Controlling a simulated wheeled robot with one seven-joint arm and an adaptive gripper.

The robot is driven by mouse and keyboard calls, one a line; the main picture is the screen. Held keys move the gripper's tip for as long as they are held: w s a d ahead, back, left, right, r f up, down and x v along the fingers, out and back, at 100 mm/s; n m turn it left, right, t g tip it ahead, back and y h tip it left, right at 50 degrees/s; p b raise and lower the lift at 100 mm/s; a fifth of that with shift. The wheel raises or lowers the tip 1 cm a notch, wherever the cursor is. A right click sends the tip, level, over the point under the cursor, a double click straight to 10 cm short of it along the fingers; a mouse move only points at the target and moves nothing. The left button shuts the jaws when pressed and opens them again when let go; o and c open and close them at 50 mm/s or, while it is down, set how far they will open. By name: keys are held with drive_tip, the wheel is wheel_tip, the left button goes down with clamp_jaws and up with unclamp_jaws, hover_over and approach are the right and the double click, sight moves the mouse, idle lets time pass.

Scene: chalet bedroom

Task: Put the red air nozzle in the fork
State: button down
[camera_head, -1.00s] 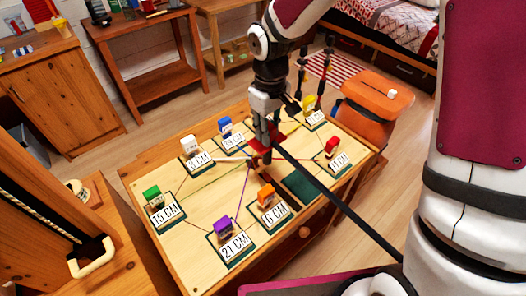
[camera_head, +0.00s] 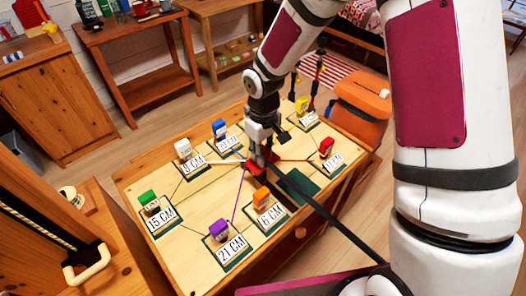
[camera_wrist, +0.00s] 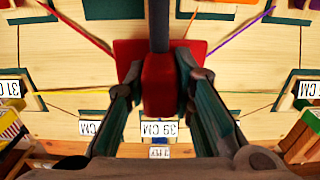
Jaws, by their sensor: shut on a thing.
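My gripper (camera_head: 260,155) points down over the middle of the wooden board (camera_head: 180,228). In the wrist view its fingers (camera_wrist: 160,95) are shut on a red block-like piece (camera_wrist: 160,75), which I take for the red air nozzle. A dark bar or hose (camera_wrist: 158,22) runs from it, and shows in the head view as a long black strip (camera_head: 335,214). A wider red square part (camera_wrist: 126,52) lies behind the held piece; it may be the fork, but its shape is mostly hidden. I cannot tell whether the two touch.
Coloured blocks stand around the board by labelled cards, among them purple (camera_head: 218,229), orange (camera_head: 261,196), green (camera_head: 148,199) and red (camera_head: 326,147). Coloured cords run outward from the centre. An orange case (camera_head: 360,100) stands behind right. Open floor (camera_head: 100,160) lies to the left.

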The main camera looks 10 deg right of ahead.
drive_tip(key=c, duration=1.4)
unclamp_jaws()
drive_tip(key=shift+o, duration=0.2)
wheel_tip(320, 180, up, 12)
drive_tip(key=shift+r, duration=0.15)
